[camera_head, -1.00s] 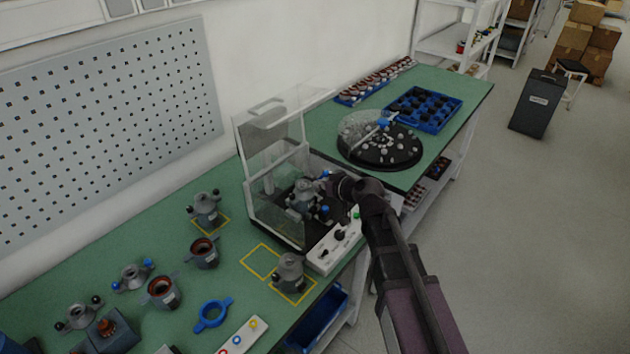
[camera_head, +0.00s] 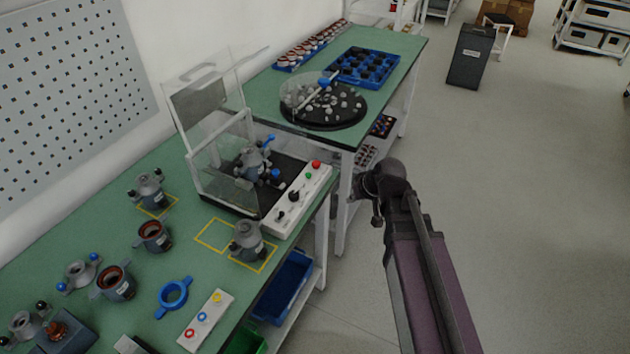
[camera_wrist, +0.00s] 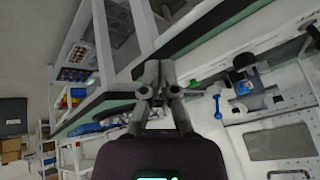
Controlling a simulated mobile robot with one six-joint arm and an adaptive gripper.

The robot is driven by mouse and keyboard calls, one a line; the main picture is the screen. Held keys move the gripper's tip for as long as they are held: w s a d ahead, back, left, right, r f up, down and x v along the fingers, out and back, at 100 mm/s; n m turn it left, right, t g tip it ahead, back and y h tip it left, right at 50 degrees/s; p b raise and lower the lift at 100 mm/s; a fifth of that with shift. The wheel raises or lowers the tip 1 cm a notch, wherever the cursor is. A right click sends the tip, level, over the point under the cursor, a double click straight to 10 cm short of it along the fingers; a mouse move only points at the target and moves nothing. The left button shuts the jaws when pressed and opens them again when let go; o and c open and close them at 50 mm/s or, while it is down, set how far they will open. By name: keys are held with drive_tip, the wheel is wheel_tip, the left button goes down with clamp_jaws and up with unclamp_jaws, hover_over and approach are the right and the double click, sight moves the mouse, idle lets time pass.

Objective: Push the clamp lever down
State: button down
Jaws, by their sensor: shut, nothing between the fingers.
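The test station (camera_head: 233,202) holds a grey stator unit (camera_head: 252,165) inside its open clear cover. A blue-tipped lever (camera_head: 269,141) sticks up at the unit's top right, and a second blue knob (camera_head: 276,174) sits lower beside it. I cannot tell for sure which belongs to the clamp. The wrist view also shows a blue lever (camera_wrist: 217,106) right of my gripper, apart from it. My gripper (camera_wrist: 157,70) is shut and empty. In the head view my wrist is right of the bench, clear of the station, and the fingertips are hard to make out.
The station's control panel (camera_head: 297,200) faces the aisle. A round black tray (camera_head: 323,120) and a blue crate (camera_head: 363,68) stand on the far bench. Stator parts and a button box (camera_head: 205,320) lie on the near bench. The floor to the right is open.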

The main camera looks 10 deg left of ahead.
drive_tip(key=s+d+f+m+g+h+b, duration=0.1)
drive_tip(key=s+d+f+m+h, duration=0.1)
drive_tip(key=d, duration=0.8)
drive_tip(key=s+d+f+m+g+h+b, duration=0.2)
drive_tip(key=s+d, duration=0.4)
drive_tip(key=d, duration=0.5)
wheel_tip(320, 180, down, 3)
drive_tip(key=shift+s+r+m+h, duration=0.15)
drive_tip(key=shift+m+h, duration=0.35)
drive_tip(key=shift+m, duration=0.6)
drive_tip(key=shift+s+a, duration=0.1)
drive_tip(key=shift+s, duration=0.05)
